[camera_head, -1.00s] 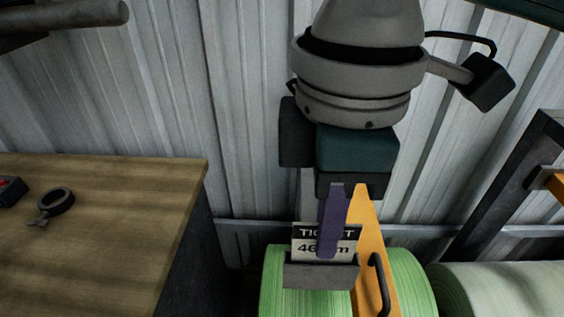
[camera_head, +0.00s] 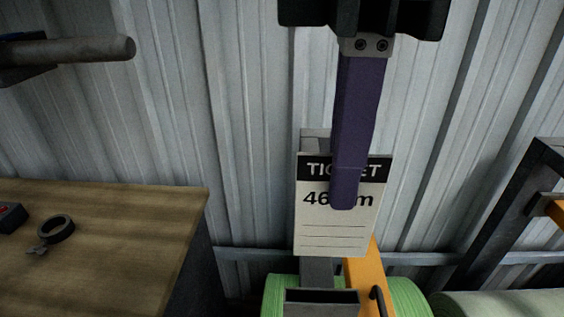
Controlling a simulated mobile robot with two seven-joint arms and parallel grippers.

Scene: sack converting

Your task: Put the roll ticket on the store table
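The roll ticket (camera_head: 325,230) is a white card with a black header band and partly covered lettering. It hangs upright in the middle of the head view, clear above a grey holder (camera_head: 322,297). My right gripper (camera_head: 344,200) comes down from the top and is shut on the ticket. One purple finger lies across its front; the other finger is hidden behind the card. A wooden table (camera_head: 120,240), likely the store table, is at the left, apart from the ticket. My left gripper is not in view.
Below the ticket are a green roll (camera_head: 410,298) and an orange bar (camera_head: 364,270). A dark frame (camera_head: 500,210) stands at right.

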